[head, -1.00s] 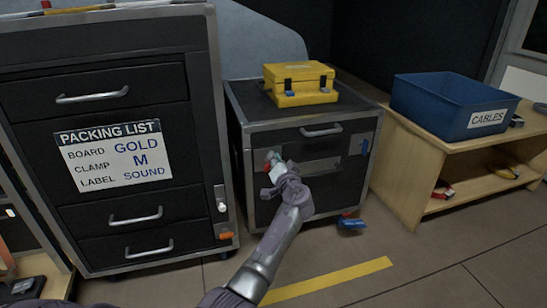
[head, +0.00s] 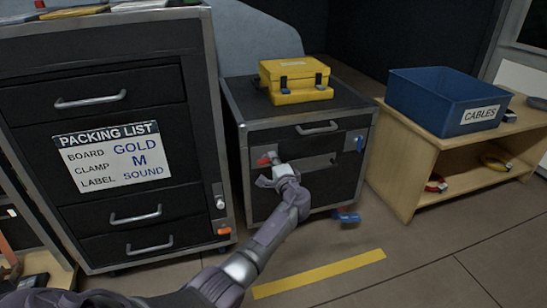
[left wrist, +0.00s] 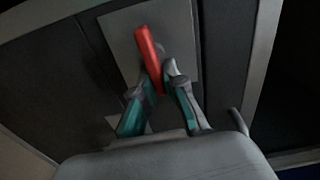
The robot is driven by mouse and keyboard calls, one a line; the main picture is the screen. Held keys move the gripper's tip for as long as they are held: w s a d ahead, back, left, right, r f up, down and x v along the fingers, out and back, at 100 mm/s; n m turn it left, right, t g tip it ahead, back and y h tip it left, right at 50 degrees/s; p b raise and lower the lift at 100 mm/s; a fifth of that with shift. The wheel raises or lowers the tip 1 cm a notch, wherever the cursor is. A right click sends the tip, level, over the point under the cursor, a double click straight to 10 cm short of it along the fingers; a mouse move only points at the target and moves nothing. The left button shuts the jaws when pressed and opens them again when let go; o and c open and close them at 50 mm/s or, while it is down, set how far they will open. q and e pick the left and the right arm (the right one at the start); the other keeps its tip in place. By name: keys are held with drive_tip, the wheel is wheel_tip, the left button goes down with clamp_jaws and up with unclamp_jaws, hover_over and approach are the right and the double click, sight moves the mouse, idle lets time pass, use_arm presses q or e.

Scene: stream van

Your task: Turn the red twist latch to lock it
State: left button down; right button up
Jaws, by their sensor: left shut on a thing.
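The red twist latch (head: 265,160) is on a light plate at the upper left of the small dark cabinet's front (head: 316,193). In the left wrist view the latch handle (left wrist: 149,48) is a red bar, tilted in the picture, passing between my teal-padded fingers. My left gripper (head: 275,163) is at the latch, and its fingers (left wrist: 159,80) are shut on the handle's lower part. The gripper hides part of the latch in the head view. My right gripper is not in view.
A blue latch (head: 360,144) is on the cabinet's right side, and a yellow case (head: 295,79) sits on top. A packing-list cabinet (head: 109,202) stands close on the left. A shelf with a blue cables bin (head: 432,104) is on the right. A blue item (head: 346,216) lies low by the cabinet.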

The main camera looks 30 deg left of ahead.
use_arm(q)
drive_tip(key=shift+s+a+f+m, duration=0.25)
drive_tip(key=shift+a+f+m, duration=0.05)
drive_tip(key=shift+f, duration=0.05)
idle(0.3)
drive_tip(key=c, duration=1.3)
unclamp_jaws()
drive_tip(key=shift+o, duration=0.4)
drive_tip(key=shift+s+a, duration=0.1)
drive_tip(key=shift+a, duration=0.05)
drive_tip(key=shift+d+r, duration=0.2)
drive_tip(key=shift+s+d, duration=0.1)
drive_tip(key=shift+d, duration=0.2)
drive_tip(key=v, duration=1.1)
drive_tip(key=shift+s+f, duration=0.1)
